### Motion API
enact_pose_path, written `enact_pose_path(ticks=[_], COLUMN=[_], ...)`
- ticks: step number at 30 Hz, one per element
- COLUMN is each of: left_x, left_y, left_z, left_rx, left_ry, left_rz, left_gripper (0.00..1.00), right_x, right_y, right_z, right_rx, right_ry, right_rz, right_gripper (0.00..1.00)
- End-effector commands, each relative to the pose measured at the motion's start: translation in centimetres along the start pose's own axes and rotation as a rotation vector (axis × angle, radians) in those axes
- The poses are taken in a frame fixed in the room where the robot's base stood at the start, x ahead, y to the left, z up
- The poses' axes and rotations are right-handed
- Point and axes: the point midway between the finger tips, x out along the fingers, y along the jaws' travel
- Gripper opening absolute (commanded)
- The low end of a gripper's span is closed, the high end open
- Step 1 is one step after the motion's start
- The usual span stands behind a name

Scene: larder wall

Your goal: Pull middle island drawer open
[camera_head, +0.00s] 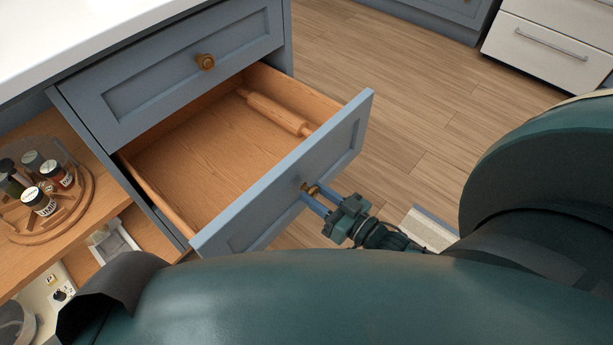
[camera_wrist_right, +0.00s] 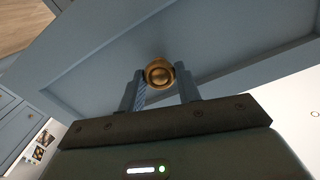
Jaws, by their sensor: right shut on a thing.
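The middle island drawer (camera_head: 280,185) stands far out from the blue island, its wooden inside in view with a rolling pin (camera_head: 275,112) along the right side. My right gripper (camera_head: 314,196) is at the drawer's front and shut on its brass knob (camera_head: 310,187). In the right wrist view the two fingers stand on either side of the round brass knob (camera_wrist_right: 160,73), in front of the blue drawer front (camera_wrist_right: 220,45). My left gripper is not in view.
The drawer above, with a brass knob (camera_head: 205,62), is shut under the white worktop (camera_head: 60,30). Open shelves on the left hold a round wooden tray (camera_head: 75,222) with several spice jars. Wooden floor (camera_head: 430,100) is clear beyond the drawer.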

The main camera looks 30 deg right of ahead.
Motion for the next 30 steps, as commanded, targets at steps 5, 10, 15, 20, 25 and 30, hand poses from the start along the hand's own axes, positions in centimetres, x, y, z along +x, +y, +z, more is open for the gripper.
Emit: enact_pose_path(ticks=[5, 10, 15, 20, 25, 30], left_x=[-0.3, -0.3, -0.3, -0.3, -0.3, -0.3], left_y=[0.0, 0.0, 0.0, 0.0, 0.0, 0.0], left_z=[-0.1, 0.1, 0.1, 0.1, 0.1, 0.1], left_rx=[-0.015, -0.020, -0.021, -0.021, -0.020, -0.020], left_ry=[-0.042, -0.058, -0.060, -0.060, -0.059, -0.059], left_rz=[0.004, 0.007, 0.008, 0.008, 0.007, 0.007], left_gripper=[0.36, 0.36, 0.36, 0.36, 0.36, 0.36], right_x=[-1.2, -1.6, -1.7, -1.6, -1.6, -1.6], right_y=[0.0, 0.0, 0.0, 0.0, 0.0, 0.0], right_z=[-0.1, 0.0, 0.1, 0.1, 0.1, 0.0], right_rx=[0.001, 0.001, 0.001, 0.001, 0.001, 0.001], right_ry=[0.000, 0.000, 0.001, 0.000, 0.000, 0.000], right_rz=[0.000, 0.000, 0.000, 0.000, 0.000, 0.000], right_gripper=[0.00, 0.00, 0.00, 0.00, 0.45, 0.55])
